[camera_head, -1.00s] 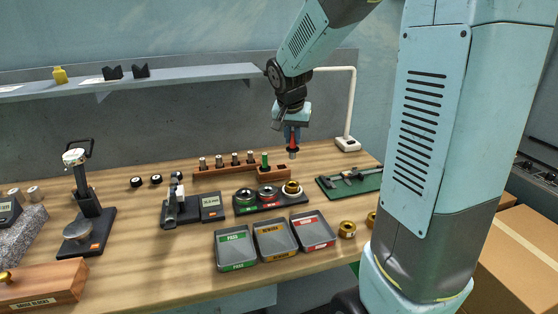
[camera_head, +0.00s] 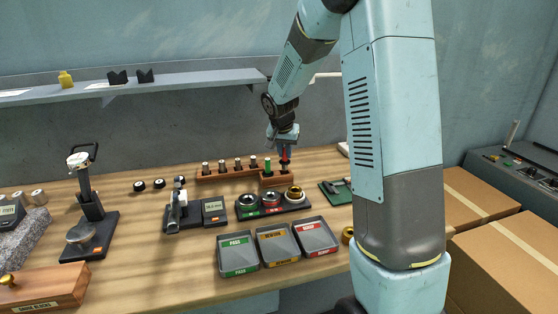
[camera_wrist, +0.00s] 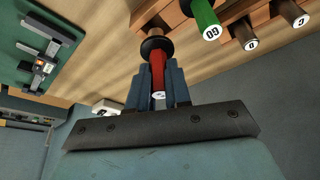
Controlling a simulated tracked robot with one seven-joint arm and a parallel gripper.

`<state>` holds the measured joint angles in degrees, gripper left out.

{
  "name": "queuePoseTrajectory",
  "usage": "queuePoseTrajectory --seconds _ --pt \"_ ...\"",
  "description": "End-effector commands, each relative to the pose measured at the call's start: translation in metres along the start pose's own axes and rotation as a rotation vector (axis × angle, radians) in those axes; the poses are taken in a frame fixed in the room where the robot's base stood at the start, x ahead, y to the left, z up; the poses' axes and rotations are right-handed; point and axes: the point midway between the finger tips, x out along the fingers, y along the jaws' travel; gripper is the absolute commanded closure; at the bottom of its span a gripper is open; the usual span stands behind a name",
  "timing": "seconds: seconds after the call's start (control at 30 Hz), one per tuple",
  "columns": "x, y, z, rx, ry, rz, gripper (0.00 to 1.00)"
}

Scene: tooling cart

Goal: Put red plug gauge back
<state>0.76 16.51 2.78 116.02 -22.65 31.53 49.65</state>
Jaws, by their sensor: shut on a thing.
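The red plug gauge (camera_head: 285,157) is held upright in my gripper (camera_head: 284,147), over the right end of the wooden gauge rack (camera_head: 220,178). In the wrist view my gripper (camera_wrist: 159,82) is shut on the red handle (camera_wrist: 158,66), with a finger on each side. The gauge's dark collar and pale lower end point at the rack wood. I cannot tell whether that end is inside a hole or just above it. The green plug gauge (camera_head: 268,165) stands in the rack just left of the red one; it also shows in the wrist view (camera_wrist: 206,18).
Several brown-handled gauges (camera_head: 238,163) stand further left in the rack. A dark holder with ring gauges (camera_head: 270,211) lies in front, then three trays (camera_head: 278,245). A caliper on a green mat (camera_head: 336,192) is to the right, partly behind my arm.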

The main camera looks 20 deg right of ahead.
Motion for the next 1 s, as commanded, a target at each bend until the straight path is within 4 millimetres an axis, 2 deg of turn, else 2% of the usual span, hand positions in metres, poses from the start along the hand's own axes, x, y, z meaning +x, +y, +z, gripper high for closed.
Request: queuePoseTrajectory --seconds 0.23,0.77,0.8,1.0 --pt "0.028 -0.002 0.009 -0.002 0.0 0.0 1.0" --pt "0.036 -0.003 0.013 -0.003 0.0 -0.001 1.0" --pt "0.036 -0.003 0.013 -0.003 0.0 -0.001 0.81" --pt "0.036 -0.003 0.013 -0.003 0.0 -0.001 0.62"
